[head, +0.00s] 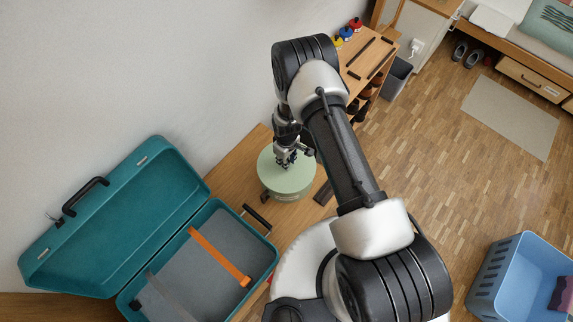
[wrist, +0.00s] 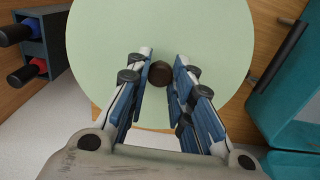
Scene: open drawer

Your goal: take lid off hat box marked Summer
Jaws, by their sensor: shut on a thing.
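The round, pale green hat box (head: 287,190) stands on the wooden surface, with a small label on its front too small to read. Its flat green lid (wrist: 105,35) fills much of the wrist view and has a dark brown round knob (wrist: 161,73) in the middle. My gripper (head: 288,162) reaches down over the lid from above. In the wrist view my gripper (wrist: 162,82) has its blue-padded fingers on both sides of the knob, shut on it. The lid appears to sit level on the box; I cannot tell whether there is a gap under it.
An open teal suitcase (head: 205,203) with an orange strap (head: 220,257) lies left of the box. A wooden rack (head: 372,62) stands behind, near a grey bin (head: 397,78). A blue crate (head: 505,275) is on the floor at right. The wall is close at left.

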